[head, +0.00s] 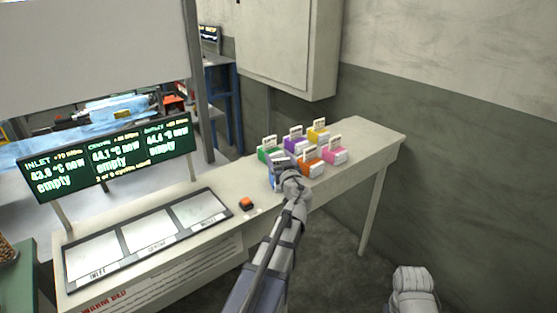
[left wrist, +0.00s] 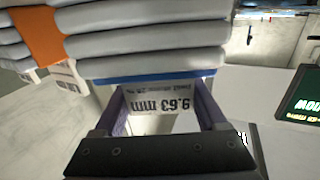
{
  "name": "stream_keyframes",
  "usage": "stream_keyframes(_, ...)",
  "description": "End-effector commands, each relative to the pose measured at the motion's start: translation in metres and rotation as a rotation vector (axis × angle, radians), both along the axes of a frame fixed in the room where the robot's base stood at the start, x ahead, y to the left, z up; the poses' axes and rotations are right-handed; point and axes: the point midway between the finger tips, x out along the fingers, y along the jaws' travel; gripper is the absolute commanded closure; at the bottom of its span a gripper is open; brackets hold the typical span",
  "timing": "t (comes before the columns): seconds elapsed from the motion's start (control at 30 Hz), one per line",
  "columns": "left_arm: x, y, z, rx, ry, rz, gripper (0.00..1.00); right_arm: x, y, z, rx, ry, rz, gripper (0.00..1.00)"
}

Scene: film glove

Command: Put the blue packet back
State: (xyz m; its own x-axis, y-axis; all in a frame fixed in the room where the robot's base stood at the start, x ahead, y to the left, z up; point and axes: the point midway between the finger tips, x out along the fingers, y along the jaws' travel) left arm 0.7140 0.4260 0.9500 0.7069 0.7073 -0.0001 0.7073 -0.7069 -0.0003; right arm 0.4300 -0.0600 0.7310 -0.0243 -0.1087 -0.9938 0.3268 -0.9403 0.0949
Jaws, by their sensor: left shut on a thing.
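My left gripper (head: 283,178) is at the left front of the packet group on the bench. It is shut on the blue packet (head: 274,184), of which only a little blue shows beside the gripper in the head view. In the left wrist view, my gripper fingers (left wrist: 163,112) stand on both sides of its white label (left wrist: 160,103), printed upside down with a figure in mm. A blue edge (left wrist: 150,78) runs above the label. Whether the packet touches the bench cannot be told. The right gripper's fingers do not show.
Green (head: 266,154), purple (head: 294,144), yellow (head: 318,136), orange (head: 312,168) and pink (head: 335,156) packets with white cards stand close by. The bench (head: 370,135) is clear to their right. An orange button (head: 246,202), a three-panel tray (head: 66,262) and a display (head: 105,158) reading "empty" are left.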

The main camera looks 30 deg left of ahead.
Motion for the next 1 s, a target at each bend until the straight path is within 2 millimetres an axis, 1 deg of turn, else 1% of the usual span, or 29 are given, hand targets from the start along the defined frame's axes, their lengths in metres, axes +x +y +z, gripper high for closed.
stream_keyframes(0.07,0.000,0.000,-0.004,0.000,0.000,0.000,1.00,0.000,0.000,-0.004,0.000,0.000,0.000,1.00)
stream_keyframes(0.1,0.000,0.000,-0.003,0.000,0.000,0.000,0.23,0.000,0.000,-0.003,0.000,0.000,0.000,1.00)
stream_keyframes(0.3,0.000,0.000,-0.002,0.000,0.000,0.000,0.00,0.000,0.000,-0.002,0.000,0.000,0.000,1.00)
stream_keyframes(0.53,0.000,0.000,-0.002,0.000,0.000,0.000,0.00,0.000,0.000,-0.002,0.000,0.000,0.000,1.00)
stream_keyframes(0.63,0.000,0.000,0.003,0.000,0.000,0.000,0.00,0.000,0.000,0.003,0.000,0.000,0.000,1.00)
stream_keyframes(0.77,-0.017,-0.016,0.001,0.000,0.000,-0.003,0.00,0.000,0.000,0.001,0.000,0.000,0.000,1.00)
stream_keyframes(1.0,-0.053,-0.051,0.001,0.000,0.000,-0.003,0.00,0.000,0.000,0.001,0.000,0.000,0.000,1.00)
